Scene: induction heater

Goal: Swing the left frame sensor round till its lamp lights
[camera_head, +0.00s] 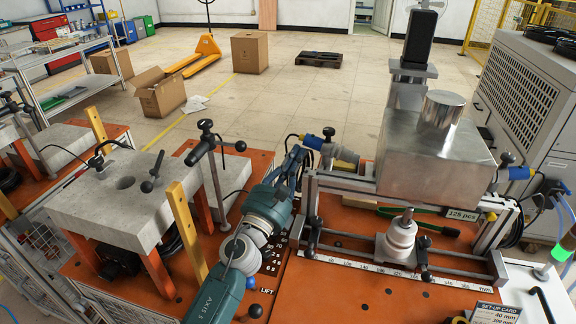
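The left frame sensor (313,142) has a blue body with a grey end. It sits at the upper left corner of the metal frame (345,186), with a dark cable at its left. No lit lamp shows on it. My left gripper (298,160) is just left of and below the sensor, close to it; contact is unclear. Its fingers are dark and small here, partly hidden by my teal wrist, so their opening is unclear. A second blue sensor (518,173) is on the frame's right side. My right gripper is out of view.
A large metal block (432,152) with a cylinder (441,110) on top stands over the frame. A black-handled post (211,150) and a grey slab (120,205) are left of my arm. A green-lit lamp (560,252) is at right.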

